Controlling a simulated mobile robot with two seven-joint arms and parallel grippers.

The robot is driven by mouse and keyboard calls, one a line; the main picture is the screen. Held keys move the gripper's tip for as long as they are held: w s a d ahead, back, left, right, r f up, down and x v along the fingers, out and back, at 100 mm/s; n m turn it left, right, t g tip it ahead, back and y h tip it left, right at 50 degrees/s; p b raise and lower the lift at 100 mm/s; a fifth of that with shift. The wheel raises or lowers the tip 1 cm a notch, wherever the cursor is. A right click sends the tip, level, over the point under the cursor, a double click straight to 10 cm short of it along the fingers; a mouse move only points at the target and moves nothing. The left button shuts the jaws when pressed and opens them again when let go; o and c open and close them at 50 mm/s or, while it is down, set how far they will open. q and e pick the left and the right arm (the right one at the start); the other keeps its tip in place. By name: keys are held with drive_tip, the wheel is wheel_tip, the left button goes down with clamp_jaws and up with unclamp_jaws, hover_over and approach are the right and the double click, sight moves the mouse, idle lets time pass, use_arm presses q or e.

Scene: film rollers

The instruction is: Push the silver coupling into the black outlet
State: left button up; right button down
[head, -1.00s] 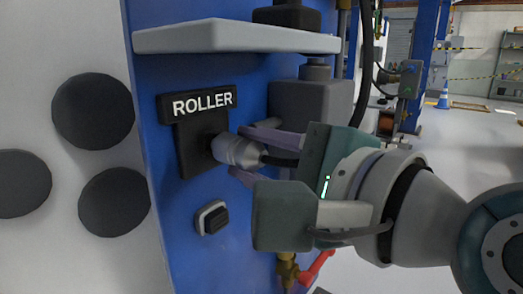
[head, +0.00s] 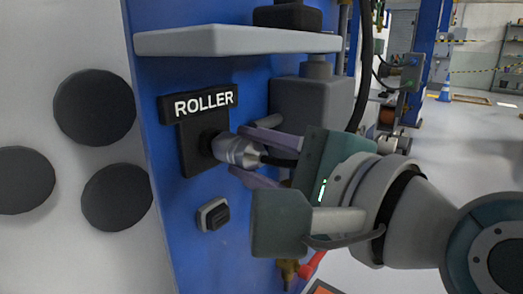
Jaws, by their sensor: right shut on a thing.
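The black outlet (head: 194,146) is a dark block under a ROLLER label on the blue panel. The silver coupling (head: 238,150) is a short metal cylinder with a black cable behind it. Its front end is at the outlet's face; I cannot tell how deep it sits. My right gripper (head: 250,148) comes from the right, with its grey-purple fingers shut on the coupling from above and below. My left gripper is not in view.
A grey shelf (head: 235,41) juts out above the outlet. A small black switch (head: 213,214) is below it. A grey box (head: 308,105) is to the right behind the gripper. Several dark round discs (head: 94,107) are on the white wall at left.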

drive_tip(key=shift+w+a, duration=0.35)
drive_tip(key=shift+a, duration=0.05)
drive_tip(key=shift+c, duration=2.1)
unclamp_jaws()
drive_tip(key=r+p+v, duration=0.1)
drive_tip(key=p+v, duration=0.2)
drive_tip(key=v, duration=0.7)
drive_tip(key=s+d+r+n+g+h+p, duration=0.5)
drive_tip(key=s+d+r+n+p, duration=0.45)
drive_tip(key=p, duration=0.95)
drive_tip(key=s+d+r+n+g+h+p, duration=0.6)
drive_tip(key=r+p, duration=0.7)
drive_tip(key=p, duration=0.6)
wheel_tip(320, 180, up, 34)
drive_tip(key=s+n+t+p, duration=0.1)
drive_tip(key=p, duration=3.2)
drive_tip(key=shift+a+t+y+p, duration=0.25)
drive_tip(key=shift+t+y+p, duration=0.05)
drive_tip(key=shift+p, duration=0.05)
